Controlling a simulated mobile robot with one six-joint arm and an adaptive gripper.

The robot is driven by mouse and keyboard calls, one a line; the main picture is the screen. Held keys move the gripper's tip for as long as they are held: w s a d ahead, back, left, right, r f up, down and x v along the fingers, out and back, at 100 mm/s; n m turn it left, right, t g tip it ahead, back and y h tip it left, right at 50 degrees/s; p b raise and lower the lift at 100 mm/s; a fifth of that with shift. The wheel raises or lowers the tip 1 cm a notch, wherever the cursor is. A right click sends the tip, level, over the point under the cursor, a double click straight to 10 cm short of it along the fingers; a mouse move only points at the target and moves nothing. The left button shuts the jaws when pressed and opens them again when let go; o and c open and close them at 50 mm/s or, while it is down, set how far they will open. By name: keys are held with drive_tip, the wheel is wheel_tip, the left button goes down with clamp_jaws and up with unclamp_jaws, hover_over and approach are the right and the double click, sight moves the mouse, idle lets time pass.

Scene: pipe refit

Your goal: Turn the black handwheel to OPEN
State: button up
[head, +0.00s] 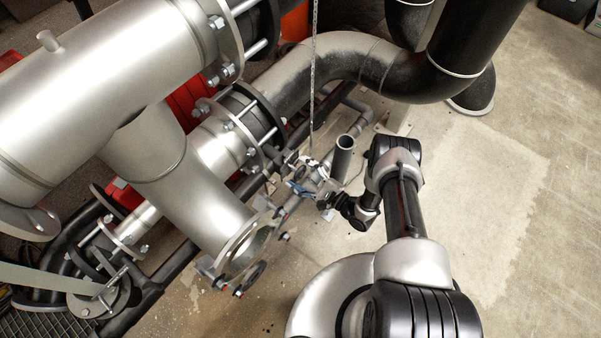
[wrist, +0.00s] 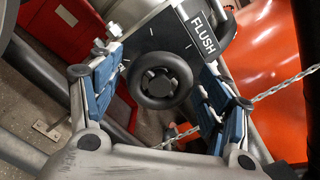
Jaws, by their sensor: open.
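The black handwheel (wrist: 161,82) shows in the middle of the wrist view, in front of a dark plate (wrist: 200,40) lettered FLUSH with pale marks. No word OPEN can be read. My gripper (wrist: 162,66) is open, its blue-padded fingers to the left and right of the wheel, with a visible gap on each side. I cannot tell how deep the wheel sits between them. In the head view my gripper (head: 302,187) is small among the pipe fittings, and I cannot make out the handwheel there.
A hanging chain (head: 313,80) passes close by my gripper; a chain (wrist: 290,85) also crosses the wrist view at right. Large silver pipes (head: 100,70) fill the left, and a black pipe (head: 350,62) bends behind. Bare concrete floor (head: 530,200) lies open at right.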

drive_tip(key=shift+c, duration=0.5)
drive_tip(key=c, duration=1)
